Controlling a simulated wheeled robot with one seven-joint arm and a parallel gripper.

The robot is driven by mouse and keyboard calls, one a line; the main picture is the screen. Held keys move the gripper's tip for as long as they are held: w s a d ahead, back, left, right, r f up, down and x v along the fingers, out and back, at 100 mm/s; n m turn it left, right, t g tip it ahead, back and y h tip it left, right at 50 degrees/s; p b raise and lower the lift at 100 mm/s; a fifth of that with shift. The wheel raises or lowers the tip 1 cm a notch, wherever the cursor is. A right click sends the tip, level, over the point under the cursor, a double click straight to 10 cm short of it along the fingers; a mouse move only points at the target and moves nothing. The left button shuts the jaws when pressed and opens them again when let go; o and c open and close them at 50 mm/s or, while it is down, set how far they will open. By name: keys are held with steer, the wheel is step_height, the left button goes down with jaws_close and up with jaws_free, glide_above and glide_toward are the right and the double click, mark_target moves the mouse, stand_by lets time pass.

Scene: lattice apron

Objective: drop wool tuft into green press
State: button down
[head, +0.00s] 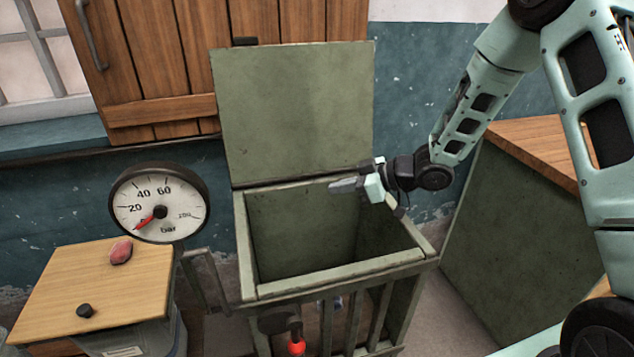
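The green press (345,282) is an open-topped box with slatted sides, standing in the middle of the head view. Its lid (295,110) is raised upright at the back, and the part of its inside that shows looks empty. My gripper (346,185) is above the press opening, near its back right part. It is small and seen from the side, so I cannot tell whether its fingers are apart, and no wool shows in it. A small reddish-pink lump (121,251) lies on a wooden-topped box at the left; I cannot tell whether it is the wool tuft.
A red-tipped lever (296,345) is at the press's front. A green cabinet (525,220) with a wooden top stands at the right.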

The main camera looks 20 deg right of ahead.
step_height(320, 180, down, 6)
steer(key=b, duration=0.5)
steer(key=shift+w+a+b, duration=0.15)
steer(key=shift+a+b, duration=0.1)
steer(key=shift+b, duration=0.05)
steer(key=c, duration=1.7)
jaws_free()
steer(key=shift+d, duration=0.1)
steer(key=v, duration=1.7)
steer(key=shift+d+r, duration=0.1)
